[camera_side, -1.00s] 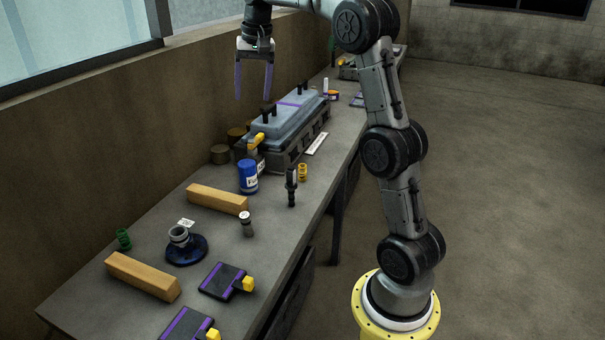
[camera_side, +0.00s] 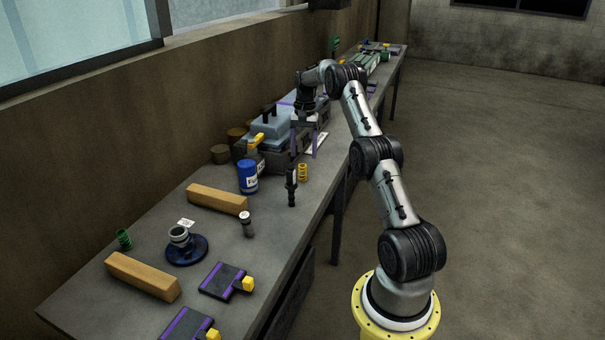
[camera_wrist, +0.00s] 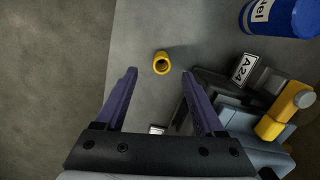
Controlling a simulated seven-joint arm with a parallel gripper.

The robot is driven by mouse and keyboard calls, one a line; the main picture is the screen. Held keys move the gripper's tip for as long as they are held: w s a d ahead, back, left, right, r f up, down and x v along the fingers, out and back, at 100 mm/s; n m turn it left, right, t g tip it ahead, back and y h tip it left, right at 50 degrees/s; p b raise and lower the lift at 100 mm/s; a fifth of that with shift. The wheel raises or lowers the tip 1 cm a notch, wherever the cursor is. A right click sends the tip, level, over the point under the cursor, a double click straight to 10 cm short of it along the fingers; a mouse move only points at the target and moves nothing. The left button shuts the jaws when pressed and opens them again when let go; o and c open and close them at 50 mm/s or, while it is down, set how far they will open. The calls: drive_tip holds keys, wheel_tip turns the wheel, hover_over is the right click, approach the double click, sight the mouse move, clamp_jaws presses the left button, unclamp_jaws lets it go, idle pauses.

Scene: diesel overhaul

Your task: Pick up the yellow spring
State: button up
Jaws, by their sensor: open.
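The yellow spring (camera_side: 302,173) stands upright on the bench near its front edge, just right of a dark injector-like part. In the wrist view the yellow spring (camera_wrist: 161,63) is seen from above, ahead of the fingertips and roughly midway between them. My gripper (camera_side: 308,150) points down with its purple fingers above the bench, close behind and above the spring, not touching it. In the wrist view my gripper (camera_wrist: 161,72) is open, with nothing between the fingers.
A dark upright part (camera_side: 291,187) stands close left of the spring. A blue labelled can (camera_side: 248,177) and the grey engine block (camera_side: 272,125) with a yellow piece (camera_wrist: 272,125) are nearby. Wooden blocks (camera_side: 217,199) lie farther left. Bare bench surrounds the spring in the wrist view.

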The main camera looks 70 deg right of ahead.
sight(303, 165)
drive_tip(key=f, duration=0.8)
drive_tip(key=shift+w+a+f, duration=0.1)
drive_tip(key=shift+a+f, duration=0.05)
drive_tip(key=shift+a, duration=0.2)
drive_tip(key=shift+c, duration=0.2)
clamp_jaws()
